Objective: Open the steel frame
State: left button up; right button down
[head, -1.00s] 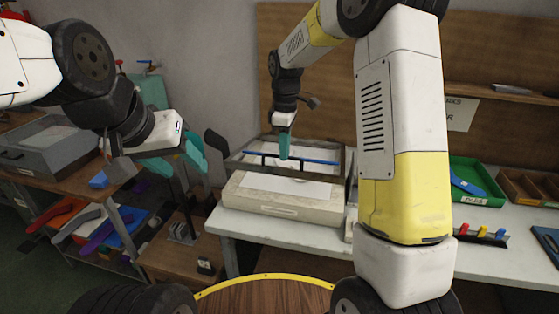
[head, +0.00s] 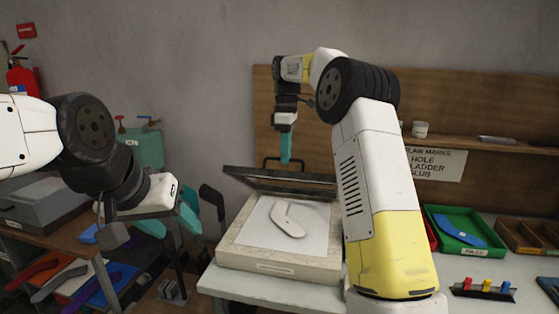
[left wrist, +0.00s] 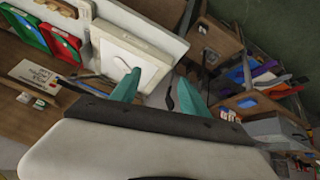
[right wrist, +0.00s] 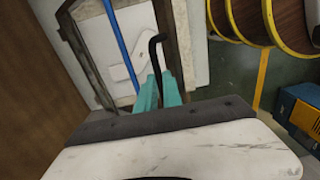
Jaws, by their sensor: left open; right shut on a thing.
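The steel frame (head: 280,183) is a dark rim with a black bar handle (head: 268,164), tilted up over the back of a pale box-like base (head: 278,265). A pale flat foot-shaped piece (head: 287,220) lies on the base's white top, uncovered. My right gripper (head: 286,157) is above the frame, shut on the handle. The right wrist view shows the black handle (right wrist: 157,55) at my right fingertips (right wrist: 158,88), beside the frame's grey rim (right wrist: 85,50) and a blue bar (right wrist: 117,35). My left gripper (head: 172,222) is open and empty, left of the base.
The base stands on a white table (head: 310,298). A green tray (head: 462,230) and a small rack with coloured pegs (head: 485,289) are at the right. A lower bench at the left holds a grey box (head: 50,205) and several coloured flat shapes. A wooden backboard (head: 450,120) stands behind.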

pick_arm(q)
jog(key=shift+c, duration=0.4)
jog(key=shift+w, duration=0.1)
jog(key=c, duration=0.4)
jog(key=shift+w+r+m, duration=0.1)
jog(key=shift+w+m, duration=0.1)
jog(key=shift+m, duration=0.3)
jog(key=c, duration=0.3)
jog(key=w+m, duration=0.1)
jog(key=m, duration=0.2)
jog(key=w+d+m, duration=0.1)
jog(key=w+m, duration=0.1)
jog(key=m, duration=0.1)
jog(key=w+d+r+m+y, duration=0.1)
jog(key=w+m, duration=0.1)
jog(key=m, duration=0.1)
jog(key=shift+w+d, duration=0.1)
jog(key=shift+w, duration=0.1)
grip_shut()
jog(key=w+d+f+m+h, duration=0.1)
jog(key=w+d+m, duration=0.7)
jog(key=m, duration=0.6)
jog(key=w+d+m, duration=0.6)
jog(key=d+m, duration=0.3)
jog(key=m, duration=0.6)
jog(key=w+d+f, duration=0.2)
jog(key=w+f, duration=0.3)
jog(key=w, duration=0.3)
jog(key=shift+d+f, duration=0.25)
jog(key=shift+d, duration=0.15)
